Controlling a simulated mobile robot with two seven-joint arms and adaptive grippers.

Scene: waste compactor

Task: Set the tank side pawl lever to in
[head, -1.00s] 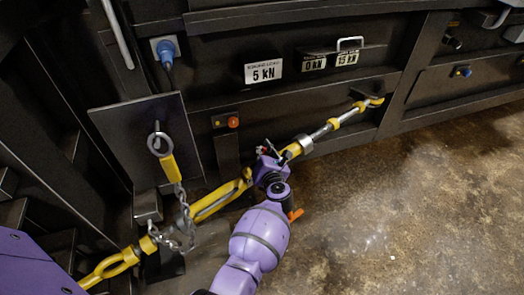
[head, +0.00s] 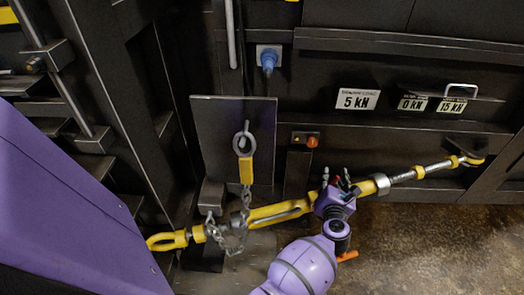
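A yellow turnbuckle (head: 280,212) with a threaded rod runs across the lower part of the head view, from an eye at the left to a hook at the right. A grey collar (head: 382,184) sits on it right of the middle. My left gripper (head: 336,176) is at the turnbuckle's middle, just left of the collar, its two fingertips apart. It hides the mechanism there, and contact is unclear. An orange grip-like part (head: 347,256) shows beside my wrist; I cannot tell what it belongs to. I cannot make out the pawl lever or its position. My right gripper is out of view.
A red-orange knob (head: 312,142) is on the wall above. A 5 kN label (head: 358,100) is higher up. The floor at lower right is clear.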

